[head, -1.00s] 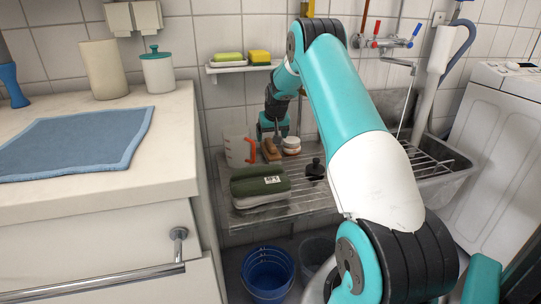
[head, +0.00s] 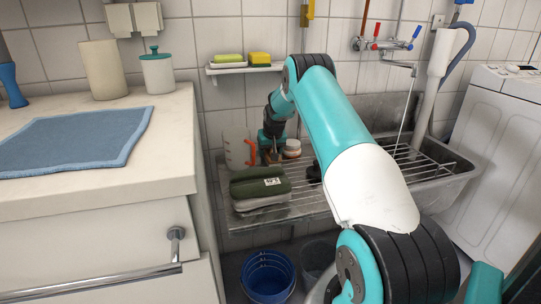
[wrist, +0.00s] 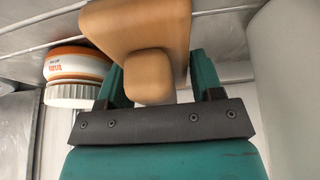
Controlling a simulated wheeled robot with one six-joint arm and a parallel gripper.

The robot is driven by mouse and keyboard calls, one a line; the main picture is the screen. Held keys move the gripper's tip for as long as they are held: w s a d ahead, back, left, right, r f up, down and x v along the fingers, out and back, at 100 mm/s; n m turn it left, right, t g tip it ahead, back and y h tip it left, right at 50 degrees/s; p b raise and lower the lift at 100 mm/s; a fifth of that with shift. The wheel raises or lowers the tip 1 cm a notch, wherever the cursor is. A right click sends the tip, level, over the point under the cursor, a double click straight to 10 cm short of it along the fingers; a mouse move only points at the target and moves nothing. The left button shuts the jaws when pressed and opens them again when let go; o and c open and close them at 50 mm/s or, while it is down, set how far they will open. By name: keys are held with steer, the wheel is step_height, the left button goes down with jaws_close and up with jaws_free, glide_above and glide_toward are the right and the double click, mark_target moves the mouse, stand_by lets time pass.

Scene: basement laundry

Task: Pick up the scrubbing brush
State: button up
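The scrubbing brush (head: 272,158) has a tan wooden body and lies on the metal draining rack, beside a clear jug with a red-orange handle (head: 239,150). In the wrist view the brush's wooden body (wrist: 145,25) fills the top middle, its rounded end pointing at my gripper. My gripper (head: 272,146) is down at the brush. In the wrist view its two teal fingers (wrist: 160,78) stand apart on either side of the rounded end, with a visible gap at the right finger. The bristles are hidden.
A white tub with an orange band (wrist: 78,68) stands close left of the fingers in the wrist view. A dark green bundle (head: 260,182) lies on the rack (head: 300,203) in front. A sink (head: 440,180) is at right, a blue bucket (head: 268,275) below.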

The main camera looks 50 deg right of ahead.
steer(key=c, duration=0.6)
steer(key=shift+o, duration=0.2)
steer(key=shift+r, duration=0.1)
